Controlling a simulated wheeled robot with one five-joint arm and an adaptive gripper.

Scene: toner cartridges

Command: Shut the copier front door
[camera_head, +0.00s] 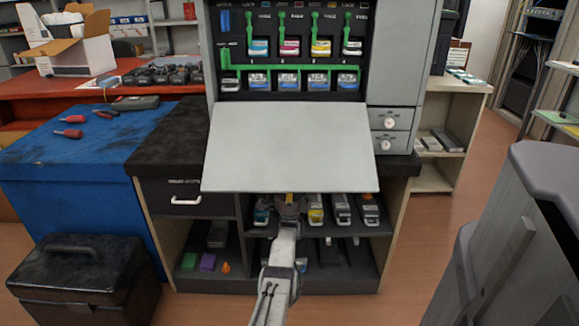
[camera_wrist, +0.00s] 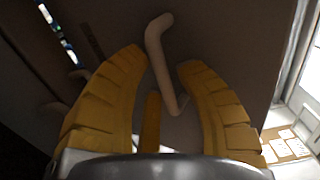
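The copier front door (camera_head: 290,148) is a light grey flap, hanging open and sloping out toward me below the cartridge bay of the copier (camera_head: 392,70). My gripper (camera_head: 290,199) is just under the door's lower edge, mostly hidden by it. In the wrist view, my gripper (camera_wrist: 163,62) has its yellow fingers spread apart. A pale bent handle (camera_wrist: 157,55) stands between them on a dark panel (camera_wrist: 225,40), which seems to be the door's shaded outer face. I cannot tell whether the fingers touch the handle.
Several cartridges (camera_head: 341,208) stand on the shelves under the black counter (camera_head: 165,145). A blue-covered table (camera_head: 60,170) and a black case (camera_head: 85,280) are at left. A grey bin (camera_head: 530,230) is at right. Floor (camera_head: 420,240) is clear between the cabinet and the bin.

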